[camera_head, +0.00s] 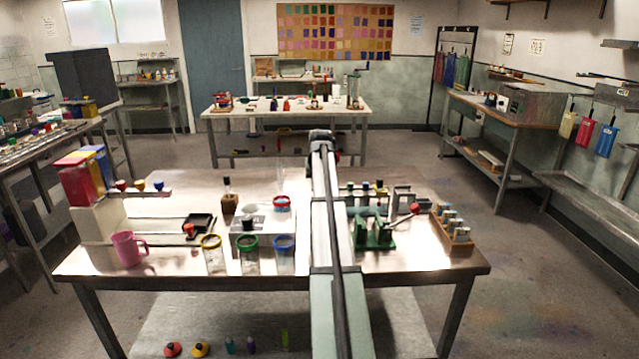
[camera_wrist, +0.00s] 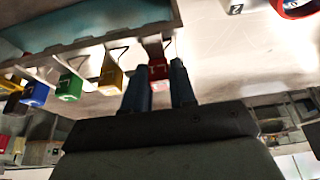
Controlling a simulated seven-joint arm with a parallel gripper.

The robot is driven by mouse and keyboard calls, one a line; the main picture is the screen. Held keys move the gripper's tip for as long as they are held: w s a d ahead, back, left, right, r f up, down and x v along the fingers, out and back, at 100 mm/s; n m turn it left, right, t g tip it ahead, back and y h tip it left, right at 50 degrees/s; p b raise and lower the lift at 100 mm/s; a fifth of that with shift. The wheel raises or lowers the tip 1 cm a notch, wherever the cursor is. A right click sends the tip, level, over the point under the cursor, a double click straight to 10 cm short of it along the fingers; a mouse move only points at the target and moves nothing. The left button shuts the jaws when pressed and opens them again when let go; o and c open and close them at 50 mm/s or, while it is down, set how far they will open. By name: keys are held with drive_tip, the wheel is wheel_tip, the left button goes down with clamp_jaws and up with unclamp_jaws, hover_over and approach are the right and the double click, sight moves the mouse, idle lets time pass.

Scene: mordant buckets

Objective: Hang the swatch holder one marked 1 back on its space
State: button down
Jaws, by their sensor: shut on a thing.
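My gripper (camera_wrist: 162,68) shows in the wrist view with its two blue fingers closed around a small red holder (camera_wrist: 158,73). The red holder has a pale mark on its face that I cannot read for certain. A thin wire loop shows beside it. A yellow holder (camera_wrist: 111,76), a green holder (camera_wrist: 70,86) and a blue holder (camera_wrist: 36,92) hang in a row to its left below a pale rail (camera_wrist: 80,46). I cannot tell whether the red holder touches the rail. In the head view my arm hides most of the gripper.
In the head view, the near table (camera_head: 185,280) carries a pink mug (camera_head: 127,249), several colour-rimmed jars, a green rack (camera_head: 374,236) and a wooden rack (camera_head: 440,239). A second table (camera_head: 235,112) stands behind. Open floor lies to the right.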

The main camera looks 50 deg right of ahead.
drive_tip(key=c, duration=0.8)
unclamp_jaws()
drive_tip(key=shift+c, duration=0.2)
drive_tip(key=v, duration=1.3)
drive_tip(key=shift+r, duration=0.35)
drive_tip(key=shift+s+a, duration=0.15)
